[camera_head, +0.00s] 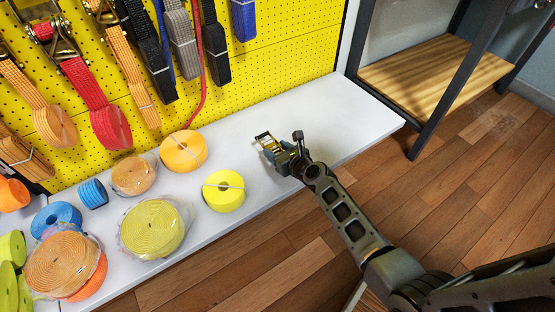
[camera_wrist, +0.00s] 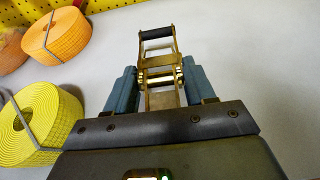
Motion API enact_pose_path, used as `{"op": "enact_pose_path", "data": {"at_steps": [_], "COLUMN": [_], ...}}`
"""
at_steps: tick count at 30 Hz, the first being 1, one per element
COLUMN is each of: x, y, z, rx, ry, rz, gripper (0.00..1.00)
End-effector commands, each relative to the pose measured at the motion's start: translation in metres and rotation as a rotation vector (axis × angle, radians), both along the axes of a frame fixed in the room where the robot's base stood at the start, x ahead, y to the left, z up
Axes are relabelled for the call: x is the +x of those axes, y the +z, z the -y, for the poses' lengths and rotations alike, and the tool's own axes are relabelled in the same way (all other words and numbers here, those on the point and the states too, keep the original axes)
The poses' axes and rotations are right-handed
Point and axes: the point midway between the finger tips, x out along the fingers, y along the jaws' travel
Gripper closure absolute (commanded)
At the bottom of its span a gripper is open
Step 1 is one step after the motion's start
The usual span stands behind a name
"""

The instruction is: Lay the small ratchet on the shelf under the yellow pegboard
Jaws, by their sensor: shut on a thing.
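The small ratchet (camera_head: 266,143) is a brassy metal frame with a dark handle bar. In the wrist view the ratchet (camera_wrist: 158,68) sits between the two blue fingers of my gripper (camera_wrist: 155,90), its black handle end pointing away. My gripper (camera_head: 279,153) is shut on it. The white shelf (camera_head: 300,122) runs under the yellow pegboard (camera_head: 270,62). The ratchet is over or on a bare part of the shelf, right of the webbing rolls. I cannot tell whether it touches the surface.
An orange roll (camera_head: 183,151) and a yellow roll (camera_head: 224,190) stand on the shelf left of my gripper. More rolls crowd the left end. Straps (camera_head: 90,95) hang on the pegboard. The shelf to the right is clear, up to a dark-framed wooden rack (camera_head: 435,75).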

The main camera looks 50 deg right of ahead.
Motion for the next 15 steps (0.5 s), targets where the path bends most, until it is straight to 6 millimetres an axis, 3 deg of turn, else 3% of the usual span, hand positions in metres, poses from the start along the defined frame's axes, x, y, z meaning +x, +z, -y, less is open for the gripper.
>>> {"op": "enact_pose_path", "data": {"at_steps": [9, 15], "x": [0.0, 0.0], "y": [-0.037, -0.038], "z": [0.001, 0.001], "rx": [0.0, -0.001], "ry": [-0.001, -0.001], "rz": [0.001, 0.001], "gripper": [0.85, 0.85]}}
